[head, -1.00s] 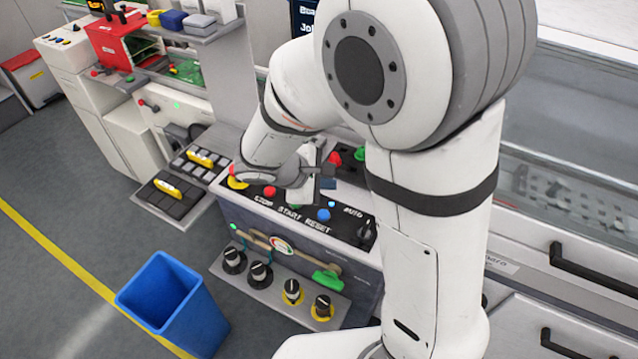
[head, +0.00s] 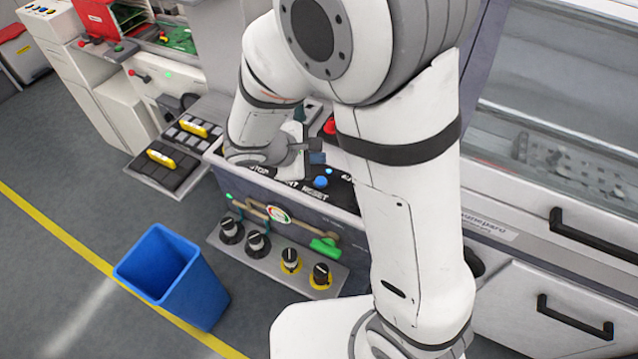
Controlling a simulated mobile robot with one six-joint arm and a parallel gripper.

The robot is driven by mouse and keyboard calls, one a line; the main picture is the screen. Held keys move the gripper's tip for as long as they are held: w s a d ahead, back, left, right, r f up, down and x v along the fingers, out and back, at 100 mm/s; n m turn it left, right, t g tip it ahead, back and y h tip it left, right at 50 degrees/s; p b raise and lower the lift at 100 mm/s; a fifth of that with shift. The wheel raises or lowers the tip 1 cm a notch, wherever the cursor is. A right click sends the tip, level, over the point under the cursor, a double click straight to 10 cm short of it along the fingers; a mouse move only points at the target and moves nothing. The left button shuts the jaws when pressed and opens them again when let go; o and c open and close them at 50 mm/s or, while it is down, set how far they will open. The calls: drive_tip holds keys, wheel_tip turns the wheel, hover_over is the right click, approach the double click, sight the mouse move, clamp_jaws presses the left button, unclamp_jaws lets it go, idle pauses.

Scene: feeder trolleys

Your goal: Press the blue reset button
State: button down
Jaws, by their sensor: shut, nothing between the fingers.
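The blue reset button (head: 321,182) sits on the dark sloped control panel (head: 338,191), above the partly covered RESET lettering. My gripper (head: 316,158) is shut and empty. In the picture its tip is just above the blue button, with a small gap between them; I cannot tell its exact height over the panel. My wrist and arm hide the left part of the panel and most of the other buttons. A red button (head: 330,126) shows behind the gripper, partly covered by my arm.
A blue bin (head: 160,265) stands on the floor at left. Black trays with yellow handles (head: 174,160) lie left of the panel. Drawers with black handles (head: 575,318) are at right.

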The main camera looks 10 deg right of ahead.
sight(317, 183)
wheel_tip(317, 183, down, 5)
drive_tip(key=b, duration=0.3)
drive_tip(key=shift+b, duration=0.3)
idle(1.6)
drive_tip(key=shift+s+f+b, duration=0.1)
drive_tip(key=shift+f+b, duration=0.35)
drive_tip(key=shift+b, duration=0.05)
drive_tip(key=shift+f+b, duration=0.4)
drive_tip(key=shift+b, duration=0.1)
idle(0.5)
drive_tip(key=shift+r, duration=0.1)
drive_tip(key=shift+r+p, duration=0.6)
drive_tip(key=shift+r, duration=0.15)
drive_tip(key=shift+r+p, duration=1.8)
drive_tip(key=shift+r, duration=0.8)
